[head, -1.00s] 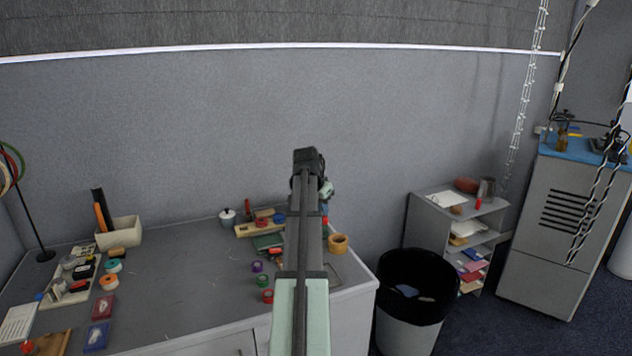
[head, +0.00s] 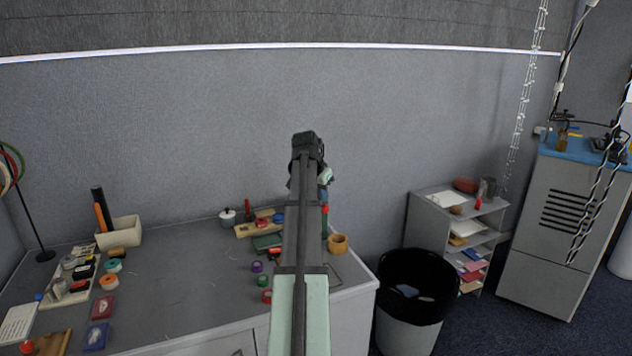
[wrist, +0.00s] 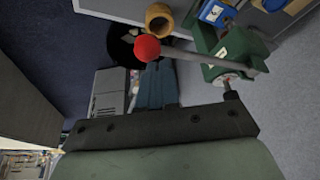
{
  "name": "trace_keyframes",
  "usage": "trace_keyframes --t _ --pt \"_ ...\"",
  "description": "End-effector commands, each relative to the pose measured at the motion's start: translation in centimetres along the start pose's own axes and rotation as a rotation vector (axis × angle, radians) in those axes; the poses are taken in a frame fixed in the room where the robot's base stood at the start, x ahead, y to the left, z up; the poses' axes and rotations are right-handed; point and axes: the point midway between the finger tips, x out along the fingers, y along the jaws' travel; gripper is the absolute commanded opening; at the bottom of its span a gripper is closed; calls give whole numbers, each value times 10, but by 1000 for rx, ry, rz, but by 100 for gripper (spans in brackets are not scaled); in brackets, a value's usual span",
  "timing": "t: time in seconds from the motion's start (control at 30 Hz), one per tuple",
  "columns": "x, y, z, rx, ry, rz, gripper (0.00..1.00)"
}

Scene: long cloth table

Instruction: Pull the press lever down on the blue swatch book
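In the wrist view a green press (wrist: 228,48) stands at the upper right with a blue swatch book (wrist: 214,12) at its top. Its grey lever (wrist: 215,58) reaches left from the press and ends in a red ball knob (wrist: 148,47). My gripper (wrist: 157,64) looks shut and empty, its fingertips just below the knob and lever in the picture; I cannot tell whether they touch. In the head view my arm hides most of the press and my fingertips; the red knob (head: 325,209) shows just right of the arm.
A yellow-brown ring (head: 337,243) stands near the table's right edge, close to the press. Small colored rolls (head: 264,281) lie left of my arm. A black-lined bin (head: 416,275) and a grey shelf (head: 430,226) stand right of the table. The table's middle (head: 185,290) is mostly clear.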

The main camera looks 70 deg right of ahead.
Motion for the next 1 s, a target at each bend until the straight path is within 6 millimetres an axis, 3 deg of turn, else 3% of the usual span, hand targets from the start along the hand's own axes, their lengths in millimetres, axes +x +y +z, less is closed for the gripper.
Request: trace_keyframes --t 0.37,1.0 --pt "-8 -2 -4 -1 -1 -1 0" --pt "-46 -6 -23 0 -2 0 0"
